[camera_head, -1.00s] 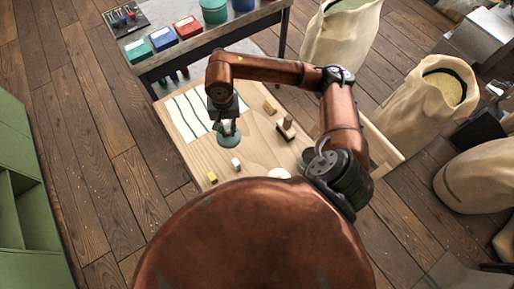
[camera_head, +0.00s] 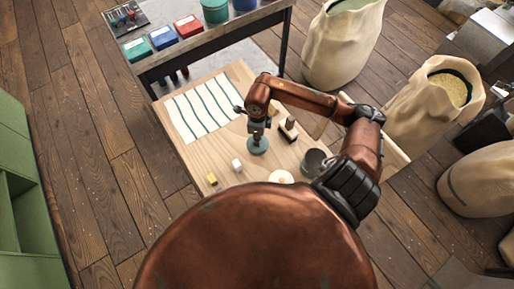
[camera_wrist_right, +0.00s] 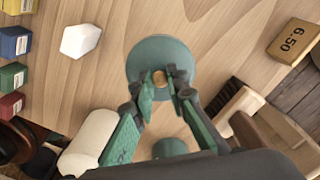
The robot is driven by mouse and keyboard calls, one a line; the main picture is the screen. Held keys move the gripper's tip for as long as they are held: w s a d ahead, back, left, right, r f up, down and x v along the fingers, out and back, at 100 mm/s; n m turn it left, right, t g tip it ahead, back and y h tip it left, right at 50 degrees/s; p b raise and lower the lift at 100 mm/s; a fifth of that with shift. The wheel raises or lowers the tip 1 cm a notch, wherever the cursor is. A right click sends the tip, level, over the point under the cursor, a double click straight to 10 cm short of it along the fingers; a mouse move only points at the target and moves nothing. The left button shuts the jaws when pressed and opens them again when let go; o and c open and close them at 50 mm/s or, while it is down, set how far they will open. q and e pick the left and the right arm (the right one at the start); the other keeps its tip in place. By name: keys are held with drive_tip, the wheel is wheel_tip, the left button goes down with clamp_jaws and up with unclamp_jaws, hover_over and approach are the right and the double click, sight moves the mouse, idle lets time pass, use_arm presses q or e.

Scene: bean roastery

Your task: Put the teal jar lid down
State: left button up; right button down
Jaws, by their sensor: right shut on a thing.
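The teal jar lid (camera_head: 257,148) is a round disc with a small wooden knob. It is under my right gripper (camera_head: 257,130), over the wooden table right of the striped cloth. In the wrist view the lid (camera_wrist_right: 160,50) lies between and beyond the fingertips of my right gripper (camera_wrist_right: 162,86), which are shut on its knob. The lid looks close to the table top, but I cannot tell whether it touches it. My left gripper is not in view.
The wooden table (camera_head: 225,150) holds a striped cloth (camera_head: 199,112), a white faceted piece (camera_head: 237,165), a yellow block (camera_head: 211,179), a dark round container (camera_head: 314,162) and a cream disc (camera_head: 280,176).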

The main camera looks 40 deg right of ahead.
drive_tip(key=shift+f, duration=3.4)
drive_tip(key=shift+f, duration=0.2)
drive_tip(key=c, duration=1.9)
unclamp_jaws()
drive_tip(key=shift+r, duration=0.15)
wheel_tip(320, 180, up, 12)
drive_tip(key=shift+w+r, duration=0.1)
